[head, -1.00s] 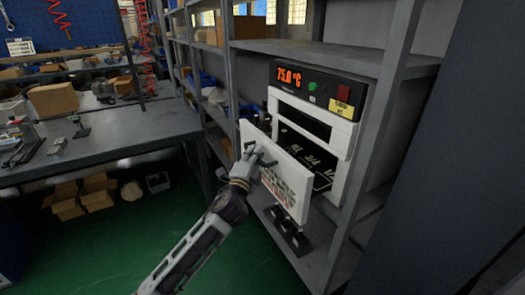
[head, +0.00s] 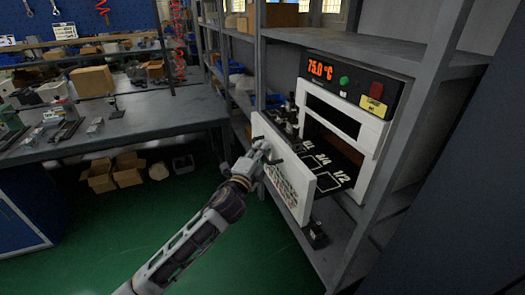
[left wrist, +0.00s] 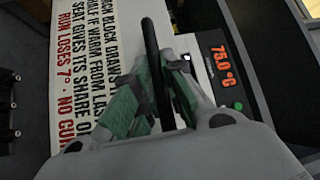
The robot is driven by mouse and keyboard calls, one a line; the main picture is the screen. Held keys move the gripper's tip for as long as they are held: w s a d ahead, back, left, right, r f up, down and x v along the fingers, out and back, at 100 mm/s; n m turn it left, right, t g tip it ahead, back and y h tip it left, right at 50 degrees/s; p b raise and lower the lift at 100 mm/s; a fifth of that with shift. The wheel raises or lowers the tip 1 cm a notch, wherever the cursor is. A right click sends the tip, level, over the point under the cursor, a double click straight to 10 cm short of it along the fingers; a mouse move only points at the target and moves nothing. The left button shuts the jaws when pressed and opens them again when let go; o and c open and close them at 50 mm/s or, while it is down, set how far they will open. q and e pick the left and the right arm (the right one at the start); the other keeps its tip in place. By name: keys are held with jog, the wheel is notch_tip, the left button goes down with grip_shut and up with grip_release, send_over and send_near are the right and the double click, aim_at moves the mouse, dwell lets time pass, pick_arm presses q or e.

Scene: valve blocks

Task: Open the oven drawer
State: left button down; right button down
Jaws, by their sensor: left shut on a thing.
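The white oven (head: 380,125) stands on a grey shelf, its display reading 75.0 °C. Its drawer, with a white front panel (head: 284,180), is pulled well out to the left. The black drawer floor (head: 335,168) shows with white outlined areas and labels such as 1/2 and 3/4. My left gripper (head: 262,155) is at the drawer front, shut on the black bar handle (head: 272,158). In the left wrist view the handle (left wrist: 152,65) passes between the green-padded fingers (left wrist: 158,92). My right gripper is not in view.
Dark valve blocks (head: 290,115) stand at the drawer's far side, and another dark block (head: 315,235) is below the drawer. A workbench (head: 110,130) with boxes is at left; green floor between is clear.

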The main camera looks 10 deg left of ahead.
pick_arm(q)
jog(key=shift+f, duration=0.15)
jog(key=c, duration=1.8)
grip_release()
jog(key=shift+o, duration=0.2)
jog(key=s+a+f, duration=0.1)
jog(key=s, duration=1)
jog(key=shift+s+a+f, duration=0.25)
jog(key=shift+s+a, duration=0.1)
jog(key=shift+s, duration=0.05)
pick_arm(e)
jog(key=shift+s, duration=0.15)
pick_arm(q)
jog(key=shift+r+n, duration=0.1)
jog(key=shift+n, duration=0.2)
